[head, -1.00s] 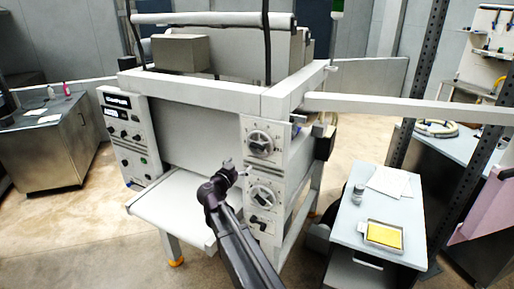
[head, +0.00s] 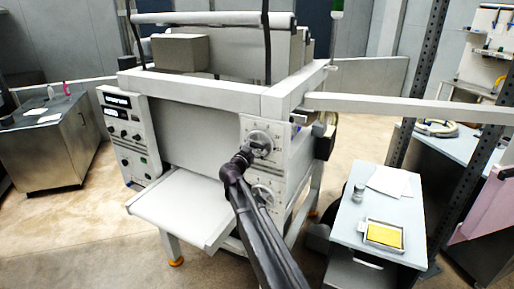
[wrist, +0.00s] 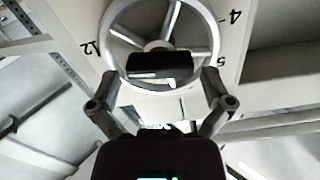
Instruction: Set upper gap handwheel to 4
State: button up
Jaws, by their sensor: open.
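The upper gap handwheel (head: 262,136) is a round light wheel on the machine's right front panel, partly covered by my gripper (head: 248,153) in the head view. In the wrist view the wheel (wrist: 205,22) fills the top middle, with spokes and a dark block (wrist: 160,66) across its lower part. The printed marks 12, 4 and 5 show around it. My gripper (wrist: 161,80) is open, with one finger at each lower side of the wheel. I cannot tell whether the fingers touch the rim. The pointer setting is not readable.
A second, lower handwheel (head: 264,194) sits below, partly behind my arm. A control panel (head: 125,135) is on the machine's left. A pale feed table (head: 180,205) juts out in front. A side cart (head: 375,215) with a yellow tray stands to the right.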

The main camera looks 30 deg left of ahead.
jog(key=shift+w, duration=0.9)
jog(key=shift+c, duration=0.2)
jog(key=c, duration=0.8)
